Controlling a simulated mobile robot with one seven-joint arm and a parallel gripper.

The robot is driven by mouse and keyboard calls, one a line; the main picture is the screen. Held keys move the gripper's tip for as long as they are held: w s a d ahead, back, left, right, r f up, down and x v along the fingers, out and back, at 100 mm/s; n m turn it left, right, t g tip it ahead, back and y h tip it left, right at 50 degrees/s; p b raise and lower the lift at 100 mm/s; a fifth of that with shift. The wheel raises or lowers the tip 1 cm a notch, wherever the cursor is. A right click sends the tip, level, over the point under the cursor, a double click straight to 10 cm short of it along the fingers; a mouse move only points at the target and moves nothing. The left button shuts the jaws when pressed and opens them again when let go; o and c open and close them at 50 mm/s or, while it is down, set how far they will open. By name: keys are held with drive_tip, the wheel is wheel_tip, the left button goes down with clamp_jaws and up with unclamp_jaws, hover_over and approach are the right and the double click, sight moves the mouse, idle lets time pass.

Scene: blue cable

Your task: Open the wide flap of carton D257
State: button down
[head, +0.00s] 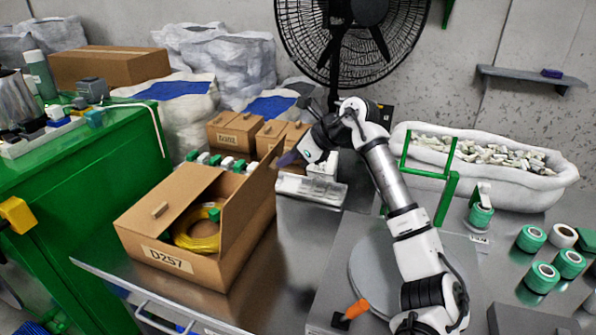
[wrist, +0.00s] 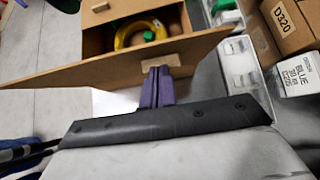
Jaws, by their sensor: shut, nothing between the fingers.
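Carton D257 (head: 165,258) is an open-topped brown box on the metal bench at the left. Its wide flap (head: 248,203) stands up along the right side; it crosses the wrist view as a long brown board (wrist: 75,75). A small tab (wrist: 160,61) sits on the flap. The left flap (head: 178,193) lies over part of the opening and carries a small block. A yellow cable coil (head: 197,238) and a green piece show inside. My gripper (head: 288,158) is shut and empty, its purple fingers (wrist: 157,75) at the tab on the flap's outer side. Contact is unclear.
Smaller cartons (head: 237,132) stand behind D257, with clear plastic trays (head: 312,188) to the right. Carton D320 (wrist: 287,27) and a white labelled box (wrist: 298,75) are at the wrist view's right. Green rolls (head: 541,275) lie far right. A green cabinet (head: 85,165) borders the left.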

drive_tip(key=shift+a+r, duration=0.1)
drive_tip(key=shift+r, duration=0.1)
idle(0.3)
drive_tip(key=shift+r+p, duration=0.45)
drive_tip(key=shift+r, duration=0.25)
